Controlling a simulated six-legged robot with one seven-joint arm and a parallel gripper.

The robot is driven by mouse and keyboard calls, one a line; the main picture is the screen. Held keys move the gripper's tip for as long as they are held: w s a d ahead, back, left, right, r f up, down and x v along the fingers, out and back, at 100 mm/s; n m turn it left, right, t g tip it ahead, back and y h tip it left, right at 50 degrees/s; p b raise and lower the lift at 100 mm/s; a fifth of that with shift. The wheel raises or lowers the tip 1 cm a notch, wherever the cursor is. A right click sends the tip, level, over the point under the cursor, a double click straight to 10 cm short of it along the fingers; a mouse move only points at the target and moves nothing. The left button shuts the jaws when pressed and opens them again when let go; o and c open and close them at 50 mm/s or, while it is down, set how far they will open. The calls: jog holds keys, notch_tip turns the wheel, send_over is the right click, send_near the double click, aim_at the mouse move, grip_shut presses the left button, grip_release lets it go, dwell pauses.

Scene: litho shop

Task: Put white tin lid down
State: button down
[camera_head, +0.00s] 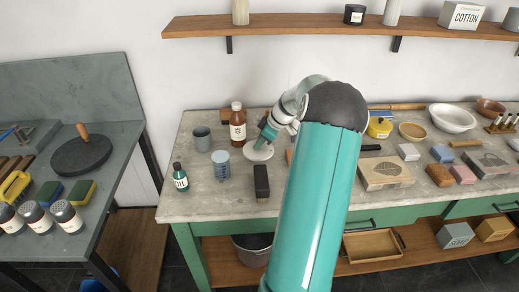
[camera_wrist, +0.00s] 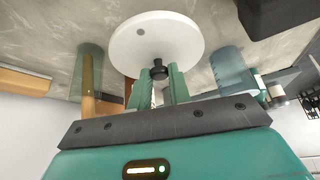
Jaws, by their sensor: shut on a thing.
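The white tin lid (camera_head: 258,152) is a round white disc over the left part of the stone-topped bench (camera_head: 232,202). My gripper (camera_head: 266,140) is above it, reaching in from the right. In the wrist view, the fingers of my gripper (camera_wrist: 160,88) close on the small black knob of the white tin lid (camera_wrist: 157,40). The lid looks about level with the bench top. I cannot tell whether it touches the top or hangs just above it.
Bare bench lies in front of the ribbed cylinder. A shelf (camera_head: 290,27) is above.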

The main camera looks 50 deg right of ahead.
aim_at(260, 149)
jog(key=shift+w+f, duration=0.15)
jog(key=shift+f, duration=0.75)
jog(key=shift+w+f, duration=0.1)
jog(key=shift+f, duration=0.8)
jog(key=shift+f, duration=0.1)
jog(key=c, duration=1.3)
grip_release()
jog(key=shift+d, duration=0.1)
jog(key=v, duration=1.2)
